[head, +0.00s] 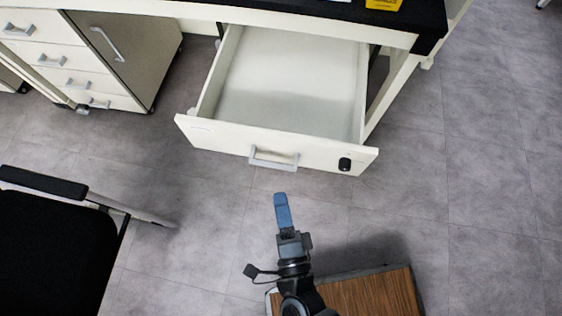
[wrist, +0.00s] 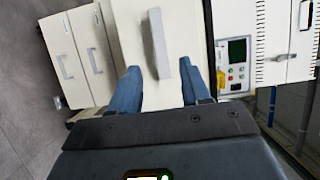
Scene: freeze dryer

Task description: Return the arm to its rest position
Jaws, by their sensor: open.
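My gripper (head: 282,197) shows in the head view with its blue fingers pointing at the open drawer (head: 270,152). A strip of floor shows between the fingertips and the drawer's grey handle (head: 274,164). In the wrist view my gripper (wrist: 160,72) has its two blue fingers spread apart with nothing held between them. The handle (wrist: 159,45) appears ahead, between the fingers in the picture. The drawer is pulled out and looks empty.
A black chair (head: 50,240) stands at left. Drawer cabinets (head: 75,60) stand at upper left. The table (head: 300,22) is above the drawer. A panel with a green screen (wrist: 237,52) shows in the wrist view. The floor at right (head: 480,180) is clear.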

